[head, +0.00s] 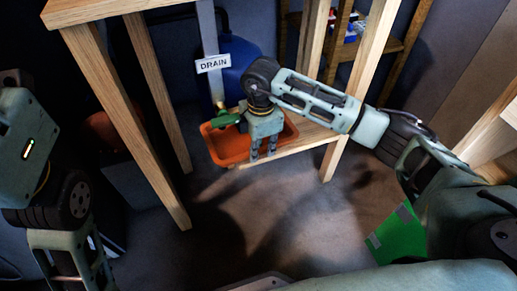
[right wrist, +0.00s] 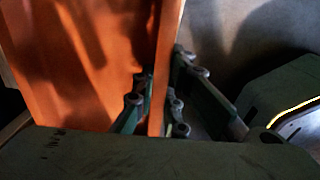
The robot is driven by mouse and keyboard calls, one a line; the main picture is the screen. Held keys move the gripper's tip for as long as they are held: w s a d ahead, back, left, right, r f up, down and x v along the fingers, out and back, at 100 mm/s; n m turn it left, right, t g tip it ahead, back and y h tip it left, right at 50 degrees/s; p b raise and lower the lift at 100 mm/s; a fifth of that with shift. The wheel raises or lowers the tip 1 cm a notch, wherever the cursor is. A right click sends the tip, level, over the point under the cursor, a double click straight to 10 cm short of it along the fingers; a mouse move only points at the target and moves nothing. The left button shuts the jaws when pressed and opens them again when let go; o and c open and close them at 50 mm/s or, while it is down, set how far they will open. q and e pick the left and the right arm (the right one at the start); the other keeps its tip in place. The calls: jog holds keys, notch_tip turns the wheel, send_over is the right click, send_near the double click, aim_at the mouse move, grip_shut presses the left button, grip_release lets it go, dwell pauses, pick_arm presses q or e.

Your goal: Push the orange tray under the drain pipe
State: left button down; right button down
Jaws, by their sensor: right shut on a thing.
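The orange tray (head: 229,154) sits low between the wooden legs in the head view, on or beside a low wooden board. The grey drain pipe (head: 209,30) with a white DRAIN label (head: 213,64) comes down behind it. The pipe's lower end shows above the tray's back left part; the exact depth is hard to tell. My right gripper (head: 264,153) points down at the tray's near rim. In the right wrist view its fingers (right wrist: 157,108) are shut on the tray's wall (right wrist: 163,65), one on each side. My left arm shows at the left edge, its gripper out of view.
A green valve-like piece (head: 228,118) hangs over the tray. A blue barrel (head: 237,62) stands behind. Wooden legs (head: 151,130) flank the tray at left and right. A green flat object (head: 399,236) lies at lower right. The floor in front of the tray is clear.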

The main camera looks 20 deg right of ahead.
jog(key=shift+f, duration=0.1)
jog(key=c, duration=1.7)
grip_release()
jog(key=shift+r, duration=0.2)
notch_tip(320, 180, up, 8)
jog(key=shift+f, duration=0.15)
